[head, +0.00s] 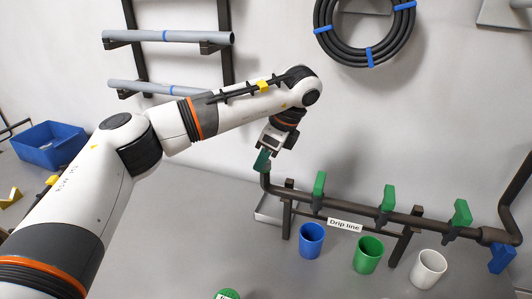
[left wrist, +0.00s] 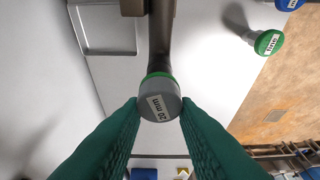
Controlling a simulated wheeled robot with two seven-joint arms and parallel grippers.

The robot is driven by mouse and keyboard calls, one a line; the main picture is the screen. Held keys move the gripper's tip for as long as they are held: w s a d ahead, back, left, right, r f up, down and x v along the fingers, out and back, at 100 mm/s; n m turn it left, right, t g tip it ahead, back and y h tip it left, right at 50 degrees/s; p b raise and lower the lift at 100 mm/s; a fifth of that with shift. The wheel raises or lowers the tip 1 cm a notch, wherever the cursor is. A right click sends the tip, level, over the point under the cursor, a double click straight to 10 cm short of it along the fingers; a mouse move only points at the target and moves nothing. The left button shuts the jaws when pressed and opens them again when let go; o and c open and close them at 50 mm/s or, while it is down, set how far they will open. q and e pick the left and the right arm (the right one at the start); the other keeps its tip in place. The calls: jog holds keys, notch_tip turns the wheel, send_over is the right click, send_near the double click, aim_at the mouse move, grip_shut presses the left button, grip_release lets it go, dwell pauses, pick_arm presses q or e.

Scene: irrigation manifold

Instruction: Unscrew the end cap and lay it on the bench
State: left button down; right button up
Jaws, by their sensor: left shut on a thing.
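The end cap (left wrist: 160,103) is a grey round cap marked "20 mm". In the left wrist view it sits at the end of the dark pipe (left wrist: 161,45), with a green ring showing between cap and pipe. My left gripper (head: 263,161) is at the upturned left end of the drip line pipe (head: 345,209) in the head view. Its two green fingers (left wrist: 160,110) are shut on opposite sides of the cap. In the head view the fingers hide the cap. The bench (left wrist: 60,110) is pale grey. My right gripper is not in view.
A shallow tray (head: 268,217) lies by the pipe's left end. Green-handled valves (head: 388,198) stand along the pipe, with blue (head: 312,231), green (head: 362,262) and white (head: 429,264) cups in front. A green-topped piece (left wrist: 268,42) stands nearby.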

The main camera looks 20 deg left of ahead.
pick_arm(q)
jog(key=shift+a, duration=0.35)
jog(key=shift+r+n+p, duration=0.1)
jog(key=shift+n+p, duration=0.4)
jog(key=n+g+p, duration=0.1)
jog(key=n+p, duration=0.1)
jog(key=shift+n, duration=0.3)
jog(key=c, duration=1.3)
grip_release()
jog(key=shift+a, duration=0.1)
jog(key=shift+o, duration=1.2)
jog(key=shift+a+f, duration=0.25)
jog(key=shift+a, duration=0.05)
jog(key=shift+d+r, duration=0.1)
jog(key=shift+d, duration=0.35)
jog(key=shift+r+p, duration=0.5)
jog(key=shift+r, duration=0.3)
